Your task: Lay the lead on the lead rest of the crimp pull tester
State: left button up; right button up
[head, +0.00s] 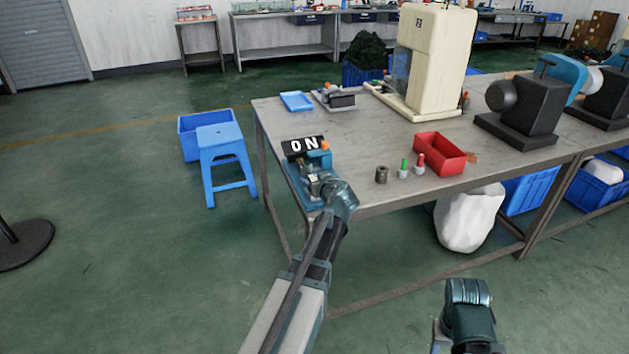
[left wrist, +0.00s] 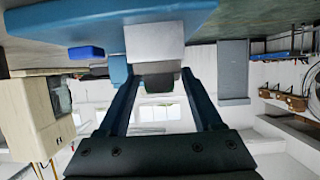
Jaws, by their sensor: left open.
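The crimp pull tester (head: 295,182) stands at the table's front left corner, with a blue base and a black display (head: 304,147) reading "ON". My left gripper (head: 319,185) is right at the tester and hides part of it. In the left wrist view my left gripper (left wrist: 160,78) shows two separated fingers, open. A grey block (left wrist: 156,42) and a blue plate (left wrist: 70,30), which look like the tester's, lie just beyond the fingertips. I cannot make out the lead or the lead rest. My right gripper (head: 468,291) is low in front of the table; its fingers are unclear.
On the table (head: 365,150) are a red bin (head: 440,153), a dark metal cylinder (head: 381,175), green (head: 404,168) and red (head: 420,165) small tools, a blue tray (head: 297,101) and a cream machine (head: 430,60). A blue stool (head: 222,160) stands left. The table's middle is clear.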

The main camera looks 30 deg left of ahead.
pick_arm(q)
jog(key=p+v, duration=0.4)
jog(key=v, duration=0.8)
jog(key=shift+r, duration=0.15)
jog(key=s+d+f+m+g+h, duration=0.3)
jog(key=s+d, duration=0.3)
jog(key=d, duration=0.3)
jog(key=s+d+f+m+g+h, duration=0.3)
jog(key=s+d+f+m, duration=0.3)
jog(key=d, duration=0.4)
jog(key=s+d+f+m+g+h, duration=0.3)
jog(key=s+d+f+m, duration=0.1)
jog(key=s+d, duration=0.4)
jog(key=shift+s+d+f+m, duration=0.15)
jog(key=shift+d+f+m, duration=0.2)
jog(key=shift+d, duration=0.45)
jog(key=shift+r, duration=0.1)
